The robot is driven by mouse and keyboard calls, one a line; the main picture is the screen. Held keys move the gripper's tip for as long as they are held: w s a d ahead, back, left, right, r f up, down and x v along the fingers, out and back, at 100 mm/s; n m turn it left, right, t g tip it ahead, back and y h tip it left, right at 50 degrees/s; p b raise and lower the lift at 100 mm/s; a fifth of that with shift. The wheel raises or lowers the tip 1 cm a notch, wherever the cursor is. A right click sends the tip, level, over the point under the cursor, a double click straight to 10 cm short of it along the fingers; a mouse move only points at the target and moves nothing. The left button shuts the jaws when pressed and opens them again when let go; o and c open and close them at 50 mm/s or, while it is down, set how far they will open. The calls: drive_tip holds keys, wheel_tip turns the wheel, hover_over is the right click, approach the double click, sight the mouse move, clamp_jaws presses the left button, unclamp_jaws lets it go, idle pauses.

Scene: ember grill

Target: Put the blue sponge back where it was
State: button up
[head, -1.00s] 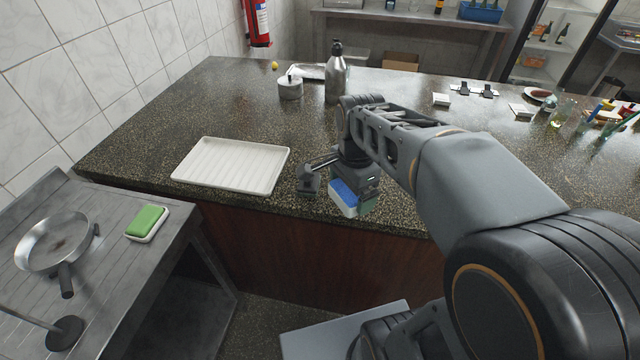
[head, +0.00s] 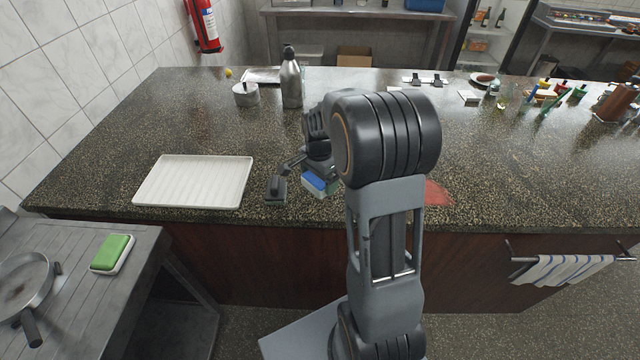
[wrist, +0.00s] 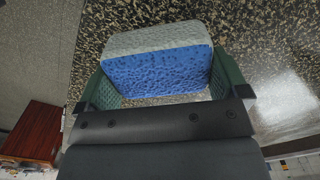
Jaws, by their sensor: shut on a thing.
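The blue sponge (wrist: 157,70), blue on one side and pale on the other, is between the two green fingers of my gripper (wrist: 160,85) in the wrist view. In the head view the blue sponge (head: 314,184) shows below the end of my arm, near the counter's front edge. My gripper (head: 322,186) is shut on it there, partly hidden by my own arm. I cannot tell whether the sponge touches the counter. A green sponge (head: 113,252) lies on a small white dish on the metal side table at the left.
A white ribbed tray (head: 195,182) lies on the speckled counter (head: 110,130), left of my gripper. A metal bottle (head: 291,82) and a small pot (head: 246,95) stand farther back. A red patch (head: 438,193) marks the counter right of my arm. A pan (head: 25,285) sits on the side table.

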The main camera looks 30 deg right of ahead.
sight(320, 186)
drive_tip(key=shift+w+d+f, duration=0.1)
drive_tip(key=shift+f, duration=0.8)
drive_tip(key=shift+w+d+f, duration=0.1)
drive_tip(key=shift+f, duration=0.8)
drive_tip(key=shift+f, duration=0.2)
drive_tip(key=o, duration=0.5)
drive_tip(key=shift+o, duration=0.2)
